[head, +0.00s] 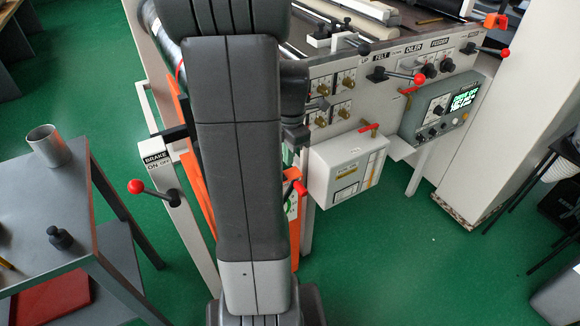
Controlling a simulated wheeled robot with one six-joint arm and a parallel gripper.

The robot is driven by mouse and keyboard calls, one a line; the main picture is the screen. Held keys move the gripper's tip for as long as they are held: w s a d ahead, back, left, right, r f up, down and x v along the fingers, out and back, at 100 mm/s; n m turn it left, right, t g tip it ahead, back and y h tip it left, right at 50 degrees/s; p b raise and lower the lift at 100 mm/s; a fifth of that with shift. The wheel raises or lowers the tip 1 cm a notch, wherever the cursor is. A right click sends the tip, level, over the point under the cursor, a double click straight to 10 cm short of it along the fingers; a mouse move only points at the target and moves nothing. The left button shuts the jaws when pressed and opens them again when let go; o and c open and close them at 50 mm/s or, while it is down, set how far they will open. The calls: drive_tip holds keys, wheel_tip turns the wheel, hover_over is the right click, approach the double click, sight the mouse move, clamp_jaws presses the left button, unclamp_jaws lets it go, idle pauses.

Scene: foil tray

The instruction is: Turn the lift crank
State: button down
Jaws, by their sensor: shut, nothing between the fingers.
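My arm stands upright across the picture, left of centre, and covers much of the machine. Dark parts of my arm show at its right edge, but I make out no gripper fingers. I cannot pick out the lift crank for sure. A red-handled lever (295,188) shows beside my arm, low on the machine by an orange panel, partly hidden. No lift label is readable on it. A red-knobbed brake lever (152,192) is at the left.
A grey side table (85,190) with a metal cup (48,146) and a small dark weight (60,238) stands at the left. A white box (345,170) and a control box with a lit screen (445,108) hang on the machine. The green floor at lower right is mostly clear.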

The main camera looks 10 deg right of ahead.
hover_over(296, 182)
drive_tip(key=s+a, duration=0.3)
drive_tip(key=s, duration=0.1)
wheel_tip(296, 182, down, 9)
drive_tip(key=shift+w+d+f, duration=0.35)
drive_tip(key=shift+d+f, duration=0.2)
drive_tip(key=shift+f, duration=0.1)
drive_tip(key=shift+w+d+f, duration=0.35)
drive_tip(key=shift+d+f, duration=0.2)
drive_tip(key=shift+f, duration=0.05)
drive_tip(key=shift+b, duration=0.3)
